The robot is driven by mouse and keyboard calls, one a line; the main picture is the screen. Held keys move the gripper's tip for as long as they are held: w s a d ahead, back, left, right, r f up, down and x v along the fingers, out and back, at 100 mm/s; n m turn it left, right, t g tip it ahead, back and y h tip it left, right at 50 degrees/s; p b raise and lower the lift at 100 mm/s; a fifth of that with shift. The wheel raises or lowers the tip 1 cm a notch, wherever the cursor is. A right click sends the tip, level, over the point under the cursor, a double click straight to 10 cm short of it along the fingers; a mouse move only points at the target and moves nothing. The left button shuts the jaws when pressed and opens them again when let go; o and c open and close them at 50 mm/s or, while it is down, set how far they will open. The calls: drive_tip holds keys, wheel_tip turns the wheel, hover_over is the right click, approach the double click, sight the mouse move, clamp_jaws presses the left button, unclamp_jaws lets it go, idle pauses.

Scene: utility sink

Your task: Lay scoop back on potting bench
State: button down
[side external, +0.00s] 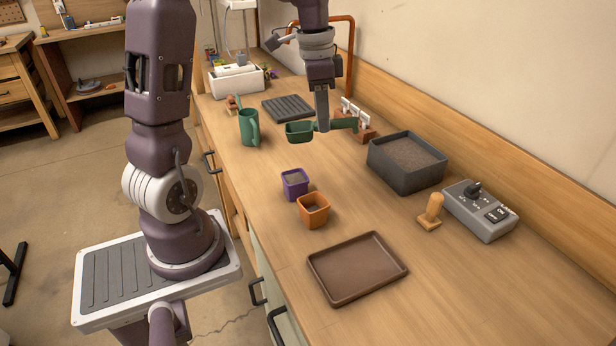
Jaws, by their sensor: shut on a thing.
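My gripper (322,126) is shut on a green scoop (300,131), gripping it around where the handle meets the bowl. The scoop's bowl points left and its handle points right. It appears to be held above the wooden potting bench (240,190), though the exact gap is hard to judge. My fingertips are partly hidden against the scoop. A dark grey bin (407,175) filled with brown soil stands to the right of the scoop.
A green watering can (249,128), a purple pot (295,184), an orange pot (313,214) and an empty brown tray (318,283) stand on the bench. A wooden tamper (431,215) and grey control box (480,212) are at right. Behind are a ribbed dark tray (288,108) and white sink (237,84).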

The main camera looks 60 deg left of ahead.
drive_tip(key=w+d+f+n, duration=0.3)
drive_tip(key=w+f+n, duration=0.1)
drive_tip(key=w+f, duration=0.5)
drive_tip(key=shift+g, duration=0.4)
drive_tip(key=f, duration=0.3)
drive_tip(key=w+f, duration=0.1)
drive_tip(key=f, duration=0.5)
drive_tip(key=shift+w+d, duration=0.3)
drive_tip(key=shift+f, duration=0.15)
drive_tip(key=c, duration=1.3)
unclamp_jaws()
drive_tip(key=shift+o, duration=0.2)
